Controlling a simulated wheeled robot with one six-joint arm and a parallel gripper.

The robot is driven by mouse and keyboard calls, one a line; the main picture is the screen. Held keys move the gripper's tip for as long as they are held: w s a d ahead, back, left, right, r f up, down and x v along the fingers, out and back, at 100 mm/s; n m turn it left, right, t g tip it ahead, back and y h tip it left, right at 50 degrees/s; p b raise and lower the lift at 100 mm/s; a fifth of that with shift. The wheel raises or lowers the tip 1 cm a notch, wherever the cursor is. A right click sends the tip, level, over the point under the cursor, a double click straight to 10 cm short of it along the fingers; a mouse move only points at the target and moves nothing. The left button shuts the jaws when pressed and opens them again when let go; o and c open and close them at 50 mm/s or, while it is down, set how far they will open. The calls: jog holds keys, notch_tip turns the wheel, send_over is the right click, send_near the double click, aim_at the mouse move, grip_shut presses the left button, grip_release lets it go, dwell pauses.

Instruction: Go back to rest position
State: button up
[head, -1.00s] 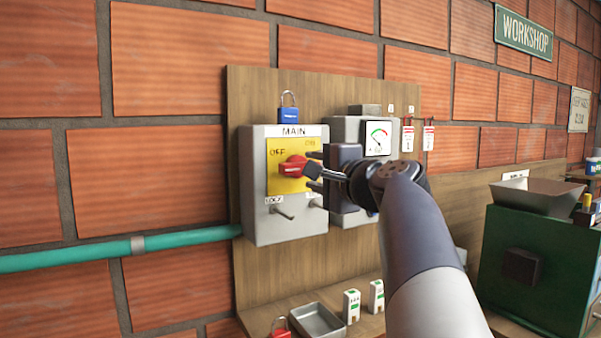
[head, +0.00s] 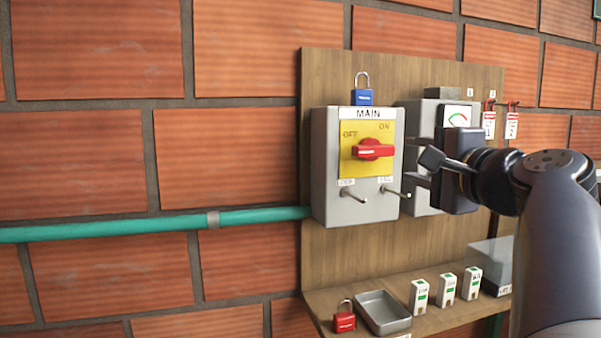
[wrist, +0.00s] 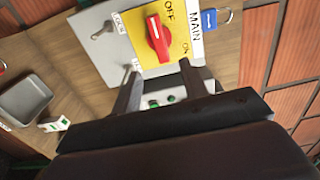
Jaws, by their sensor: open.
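My gripper (head: 425,170) is open and empty, in front of the board and to the right of the red switch handle. In the wrist view its two fingers (wrist: 168,92) stand apart with nothing between them. The MAIN box (head: 330,190) is grey with a yellow plate (head: 352,160) marked OFF and ON. Its red rotary handle (head: 374,150) lies roughly horizontal and stands clear of the fingers. Two small toggle levers (head: 354,195) stick out below the plate. My arm hides part of the second grey box (head: 422,115) with the gauge.
A blue padlock (head: 363,97) sits atop the MAIN box. The shelf below holds a red padlock (head: 344,318), a metal tray (head: 383,312) and several white-green blocks (head: 419,297). Red-and-white tags (head: 489,124) hang at right. A green pipe (head: 120,229) runs along the brick wall; space at left is clear.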

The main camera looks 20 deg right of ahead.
aim_at(381, 152)
jog(key=w+p, duration=0.1)
jog(key=w, duration=1)
jog(key=shift+a+p, duration=0.2)
jog(key=shift+p, duration=0.2)
jog(key=shift+s, duration=0.15)
jog(key=shift+s, duration=0.1)
